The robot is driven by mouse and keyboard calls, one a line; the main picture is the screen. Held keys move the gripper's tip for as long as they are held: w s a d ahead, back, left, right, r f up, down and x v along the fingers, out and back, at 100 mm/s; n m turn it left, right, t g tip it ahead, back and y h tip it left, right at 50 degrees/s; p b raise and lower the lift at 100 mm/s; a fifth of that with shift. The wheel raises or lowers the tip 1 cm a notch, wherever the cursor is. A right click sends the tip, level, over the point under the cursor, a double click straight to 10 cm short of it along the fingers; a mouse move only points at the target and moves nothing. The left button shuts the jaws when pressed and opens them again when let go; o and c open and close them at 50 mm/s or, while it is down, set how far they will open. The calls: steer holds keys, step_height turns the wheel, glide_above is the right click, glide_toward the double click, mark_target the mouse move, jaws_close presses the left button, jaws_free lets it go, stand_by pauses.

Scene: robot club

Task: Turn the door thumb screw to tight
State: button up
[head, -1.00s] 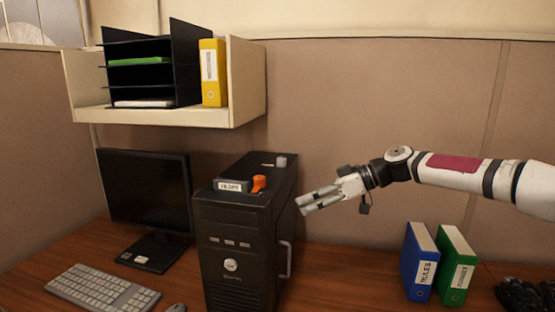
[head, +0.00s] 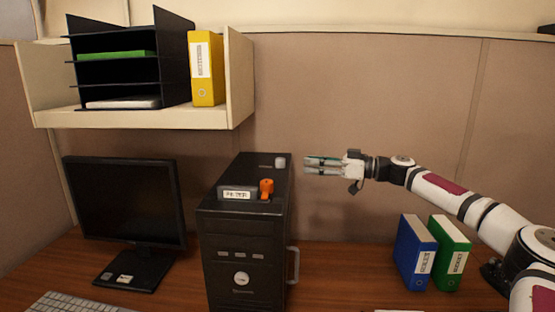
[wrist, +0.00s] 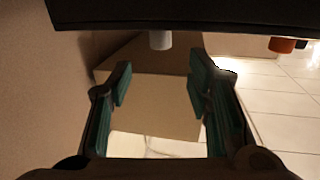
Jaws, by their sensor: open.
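A black computer tower (head: 243,250) stands on the desk. A small grey round knob (head: 280,162), seemingly the thumb screw, stands on its top near the back right edge. The knob also shows in the wrist view (wrist: 160,40), at the top middle, beyond the fingertips and roughly centred between them. My gripper (head: 307,165) is open and empty, just right of the knob with its fingers pointing left. It appears apart from the knob. The fingers show at both sides of the wrist view (wrist: 160,82). The knob's turn position is too small to tell.
An orange lever (head: 266,188) and a labelled plate (head: 237,194) are on the tower's top front. A monitor (head: 122,205) stands left; blue (head: 415,252) and green (head: 450,253) binders stand right. A shelf (head: 150,117) overhangs behind. Space above the tower is free.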

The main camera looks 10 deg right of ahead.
mark_target(280, 159)
steer(key=p+x, duration=0.1)
steer(key=x, duration=0.9)
steer(key=shift+a, duration=0.2)
steer(key=shift+c, duration=0.5)
jaws_close()
